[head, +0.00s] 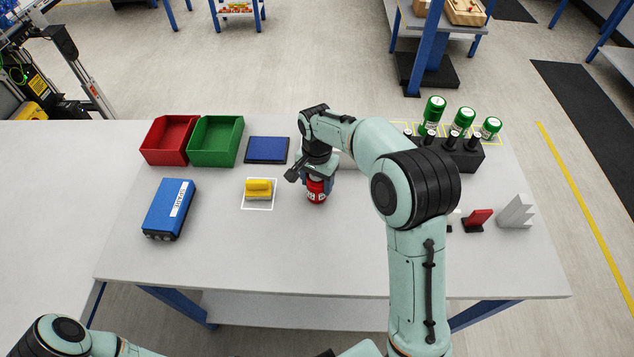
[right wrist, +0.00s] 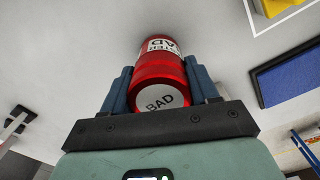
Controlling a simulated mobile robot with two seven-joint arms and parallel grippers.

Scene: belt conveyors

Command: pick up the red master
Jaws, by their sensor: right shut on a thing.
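The red master (head: 316,190) is a red cylinder with white labels, in the middle of the table. In the right wrist view the red master (right wrist: 160,72) shows a white end face marked "BAD". My right gripper (head: 318,178) is over it, with the arm reaching in from the right. In the right wrist view the blue fingers of my right gripper (right wrist: 160,85) are on both sides of the cylinder, shut on it. I cannot tell whether its lower end touches the table. My left gripper is not in view; only part of my left arm shows at the bottom left.
A yellow block (head: 258,188) lies in a white-outlined square left of the master. A red bin (head: 168,140), green bin (head: 215,141), blue pad (head: 267,150) and blue case (head: 168,208) are further left. Green cylinders (head: 462,121) stand by a black rack (head: 455,155) at right.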

